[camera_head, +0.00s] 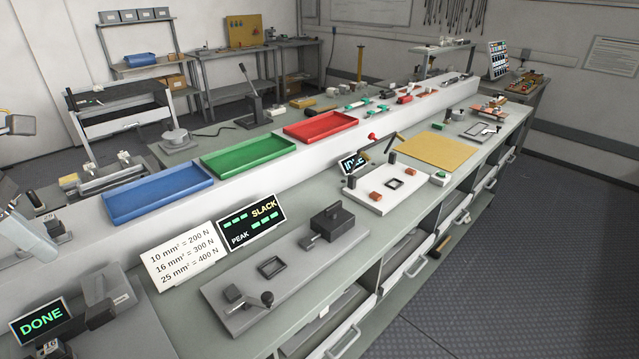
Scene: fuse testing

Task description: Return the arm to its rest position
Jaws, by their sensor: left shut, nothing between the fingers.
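Part of my left arm comes in at the left edge, with my left gripper (46,250) low at the left side, over the back of the bench. It is shut and holds nothing. Its fingertips are small and hard to make out. My right gripper is not in view. A grey test fixture (240,310) with a lever and a dark block lies on the bench in front. A white test board (385,198) with small red parts and a dark square socket stands further right, with a small lit display (354,164) behind it.
Blue (160,199), green (249,156) and red (321,126) trays sit on the raised ledge. A tan mat (432,150) lies at right. The floor (540,240) is clear.

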